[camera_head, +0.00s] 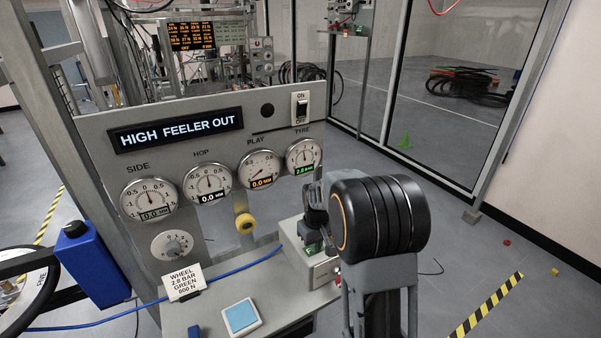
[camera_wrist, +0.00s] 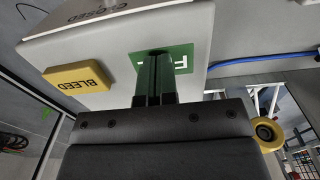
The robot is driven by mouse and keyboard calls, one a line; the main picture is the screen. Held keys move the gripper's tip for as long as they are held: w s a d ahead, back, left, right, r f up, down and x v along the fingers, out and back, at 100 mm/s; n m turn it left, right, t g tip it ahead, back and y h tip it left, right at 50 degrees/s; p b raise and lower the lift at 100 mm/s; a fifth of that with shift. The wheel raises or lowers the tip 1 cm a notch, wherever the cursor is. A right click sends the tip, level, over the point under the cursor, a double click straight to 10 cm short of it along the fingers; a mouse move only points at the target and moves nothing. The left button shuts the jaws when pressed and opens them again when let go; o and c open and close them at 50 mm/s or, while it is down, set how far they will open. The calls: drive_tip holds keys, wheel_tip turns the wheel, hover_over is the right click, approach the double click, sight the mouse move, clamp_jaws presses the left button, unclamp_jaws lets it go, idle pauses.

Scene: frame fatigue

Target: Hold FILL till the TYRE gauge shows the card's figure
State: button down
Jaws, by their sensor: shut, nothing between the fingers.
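The TYRE gauge (camera_head: 303,155) is at the right end of the grey panel, and its green digits look like 2.8. The card (camera_head: 184,282) on the ledge reads WHEEL, 2.8 BAR, GREEN and a force figure in N. My gripper (camera_wrist: 155,58) is shut and empty, its fingertips over the green FILL pad (camera_wrist: 181,60), covering part of its lettering. Whether they press it down I cannot tell. In the head view my gripper (camera_head: 313,236) points down at the control box (camera_head: 324,272). The yellow BLEED button (camera_wrist: 78,78) is beside FILL, apart from the fingers.
The panel display (camera_head: 176,130) reads HIGH FEELER OUT. An ON/OFF switch (camera_head: 300,108) sits above the TYRE gauge. A yellow knob (camera_head: 245,223) sticks out below the PLAY gauge (camera_head: 259,170). A blue hose (camera_head: 220,274) and a blue-faced pad (camera_head: 240,316) lie on the ledge.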

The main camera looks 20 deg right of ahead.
wheel_tip(320, 180, up, 14)
drive_tip(key=p, duration=0.1)
idle(0.5)
idle(0.5)
drive_tip(key=s+a+t, duration=0.2)
drive_tip(key=s+a, duration=0.3)
drive_tip(key=s, duration=0.3)
drive_tip(key=s+a+m+t, duration=0.1)
drive_tip(key=s+a, duration=0.3)
drive_tip(key=s, duration=0.4)
drive_tip(key=shift+s+a+r+t, duration=0.15)
drive_tip(key=shift+a+r+t, duration=0.25)
drive_tip(key=shift+t, duration=0.4)
drive_tip(key=shift+d+m, duration=0.15)
drive_tip(key=shift+m, duration=0.15)
